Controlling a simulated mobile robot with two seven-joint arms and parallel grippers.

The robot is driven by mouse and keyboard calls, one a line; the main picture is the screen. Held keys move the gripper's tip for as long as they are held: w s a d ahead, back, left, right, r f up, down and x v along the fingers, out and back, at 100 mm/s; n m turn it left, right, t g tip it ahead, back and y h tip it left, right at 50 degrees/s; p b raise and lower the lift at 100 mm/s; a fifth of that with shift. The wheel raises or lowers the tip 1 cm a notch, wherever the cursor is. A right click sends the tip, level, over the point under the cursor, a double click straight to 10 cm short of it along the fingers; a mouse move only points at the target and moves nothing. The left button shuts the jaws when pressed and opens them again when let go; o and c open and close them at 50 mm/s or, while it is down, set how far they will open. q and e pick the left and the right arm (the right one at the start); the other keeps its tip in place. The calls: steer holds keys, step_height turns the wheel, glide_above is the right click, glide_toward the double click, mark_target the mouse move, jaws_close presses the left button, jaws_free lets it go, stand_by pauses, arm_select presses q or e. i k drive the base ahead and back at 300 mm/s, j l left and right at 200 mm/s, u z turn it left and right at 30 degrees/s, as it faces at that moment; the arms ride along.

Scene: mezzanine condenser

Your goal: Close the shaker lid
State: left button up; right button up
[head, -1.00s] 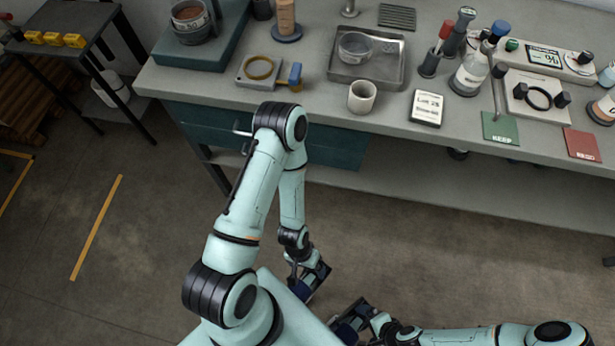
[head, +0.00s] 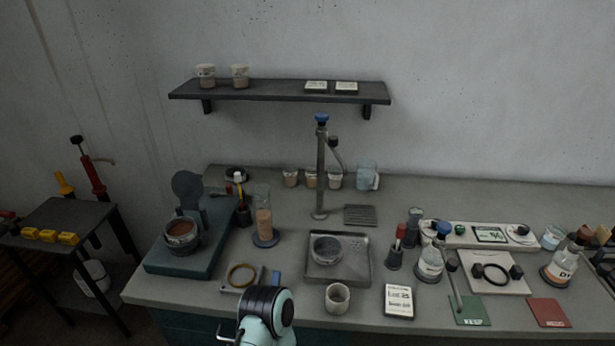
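The shaker (head: 205,250) is a teal-based unit at the left end of the bench. A dark round plate that looks like its lid (head: 187,188) stands upright at the back of it, raised. A cup with brown contents (head: 181,230) sits in the dark holder in front of the lid, uncovered. An elbow of one of my arms shows at the bottom edge, in front of the bench. Neither of my grippers is in view.
A ring on a plate (head: 242,276), a tan cylinder (head: 264,226) and a metal tray (head: 338,272) stand right of the shaker. A white cup (head: 338,298) is near the front edge. A wall shelf (head: 280,91) hangs above. A side table (head: 60,220) stands left.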

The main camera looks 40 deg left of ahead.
mark_target(187, 186)
steer(key=u, duration=2.15)
steer(key=k, duration=0.3)
steer(key=k+z, duration=0.2)
steer(key=z, duration=0.25)
steer(key=k+l+z, duration=0.1)
steer(key=z, duration=2.2)
steer(key=k+j+z, duration=0.2)
steer(key=z, duration=0.2)
steer(key=k+j+z, duration=0.25)
steer(key=z, duration=0.15)
steer(key=k+j, duration=1.55)
steer(key=j, duration=0.1)
